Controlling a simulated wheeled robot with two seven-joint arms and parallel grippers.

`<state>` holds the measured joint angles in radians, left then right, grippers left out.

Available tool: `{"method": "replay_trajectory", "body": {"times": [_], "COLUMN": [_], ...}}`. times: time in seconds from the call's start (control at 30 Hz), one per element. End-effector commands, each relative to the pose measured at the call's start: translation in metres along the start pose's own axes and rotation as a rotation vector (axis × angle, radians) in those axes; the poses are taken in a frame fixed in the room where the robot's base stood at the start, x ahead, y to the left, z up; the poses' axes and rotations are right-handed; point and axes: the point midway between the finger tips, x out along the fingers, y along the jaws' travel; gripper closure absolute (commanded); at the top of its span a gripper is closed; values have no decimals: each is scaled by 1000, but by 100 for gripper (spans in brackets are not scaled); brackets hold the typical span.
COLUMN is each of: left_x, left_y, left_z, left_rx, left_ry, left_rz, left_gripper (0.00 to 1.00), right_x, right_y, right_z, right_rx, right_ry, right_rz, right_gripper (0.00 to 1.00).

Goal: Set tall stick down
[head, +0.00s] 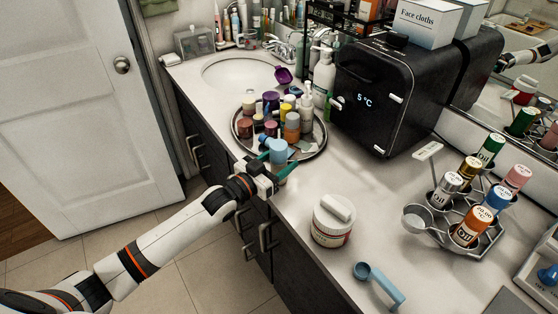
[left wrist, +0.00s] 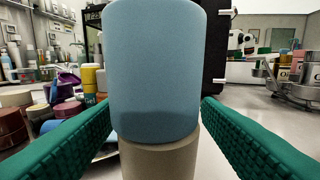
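The tall stick (head: 278,150) has a light blue upper part and a beige lower part. It is upright at the front edge of the round tray (head: 318,150). It fills the middle of the left wrist view (left wrist: 156,70). My left gripper (head: 270,168) has green fingers, one against each side of the stick, and looks shut on it. The stick's lower end is hidden, so I cannot tell whether it touches the counter. My right gripper is not in view.
The tray holds several jars and bottles. A black cooler (head: 388,95) stands behind it. A white tub (head: 332,220), a blue scoop (head: 380,284) and a metal rack of bottles (head: 480,235) are to the right. Counter (head: 365,190) between tray and tub is bare.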

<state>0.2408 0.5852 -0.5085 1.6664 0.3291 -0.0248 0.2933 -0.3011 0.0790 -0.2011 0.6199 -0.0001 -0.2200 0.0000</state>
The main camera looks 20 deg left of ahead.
Motion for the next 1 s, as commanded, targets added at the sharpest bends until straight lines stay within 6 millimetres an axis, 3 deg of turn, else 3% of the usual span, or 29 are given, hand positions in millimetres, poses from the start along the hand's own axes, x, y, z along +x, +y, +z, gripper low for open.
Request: {"method": "replay_trajectory", "body": {"times": [0.37, 0.47, 0.8, 1.0], "left_x": [-3, -16, -85, -111], "left_y": [0, 0, 0, 0], "left_z": [1, -1, -1, 0], "left_rx": [0, 0, 0, -1], "left_ry": [2, 4, 4, 2], "left_rz": [1, 1, 0, 1], "left_gripper": [39, 39, 39, 39], "right_x": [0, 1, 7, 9], "right_y": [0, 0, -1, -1], "right_z": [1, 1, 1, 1], "right_rx": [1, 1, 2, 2], "right_ry": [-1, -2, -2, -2], "right_rz": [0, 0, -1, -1], "right_gripper": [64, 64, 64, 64]}}
